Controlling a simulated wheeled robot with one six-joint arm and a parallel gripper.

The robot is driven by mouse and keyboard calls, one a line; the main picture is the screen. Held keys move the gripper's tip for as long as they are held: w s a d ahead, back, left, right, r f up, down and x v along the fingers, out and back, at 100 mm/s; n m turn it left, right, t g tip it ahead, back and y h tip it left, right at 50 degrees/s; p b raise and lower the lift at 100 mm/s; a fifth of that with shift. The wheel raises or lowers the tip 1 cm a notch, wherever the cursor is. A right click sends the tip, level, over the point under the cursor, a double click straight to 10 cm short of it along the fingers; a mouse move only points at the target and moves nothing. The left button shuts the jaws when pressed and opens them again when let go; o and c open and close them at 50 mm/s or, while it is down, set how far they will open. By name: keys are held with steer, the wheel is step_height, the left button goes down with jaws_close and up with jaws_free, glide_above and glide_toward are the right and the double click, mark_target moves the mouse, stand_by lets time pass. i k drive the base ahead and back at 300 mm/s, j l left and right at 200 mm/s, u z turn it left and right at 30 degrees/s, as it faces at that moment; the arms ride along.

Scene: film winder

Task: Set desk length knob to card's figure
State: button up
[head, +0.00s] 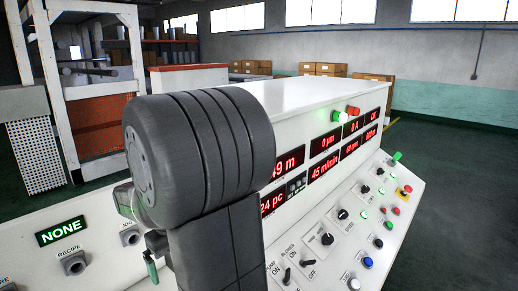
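The desk (318,97) is a white sloped console with dials, buttons and red displays. A large rotary knob (327,239) on a framed plate is in its lower middle; its label is too small to read. A recipe knob (74,263) sits at lower left under a green display reading NONE (62,231). I cannot tell which knob is the length knob, and I see no card. My dark arm covers the desk's left middle and cuts off a display ending in "9 m" (290,165).
Pump and blower switches (287,275) stand right of my arm. Several smaller knobs, coloured buttons and a red emergency stop (405,190) fill the right panel. A white frame machine (85,95) stands behind left. Cardboard boxes (323,69) sit at the back. Floor at right is clear.

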mark_target(380, 171)
steer(key=l+u, duration=0.3)
steer(key=u, duration=0.15)
steer(key=l+u, duration=0.4)
steer(key=k+l+u, duration=0.15)
steer(key=u, duration=0.3)
steer(key=k+l+u, duration=0.15)
steer(key=l+u, duration=0.15)
steer(key=u, duration=0.15)
steer(key=k+l+u, duration=0.15)
steer(key=u, duration=0.3)
steer(key=k+l+u, duration=0.2)
steer(key=u, duration=0.2)
steer(key=k+u, duration=0.2)
steer(key=k+j, duration=0.1)
steer(key=j, duration=0.15)
steer(key=k+l+z, duration=0.1)
steer(key=l, duration=0.3)
steer(key=k, duration=0.05)
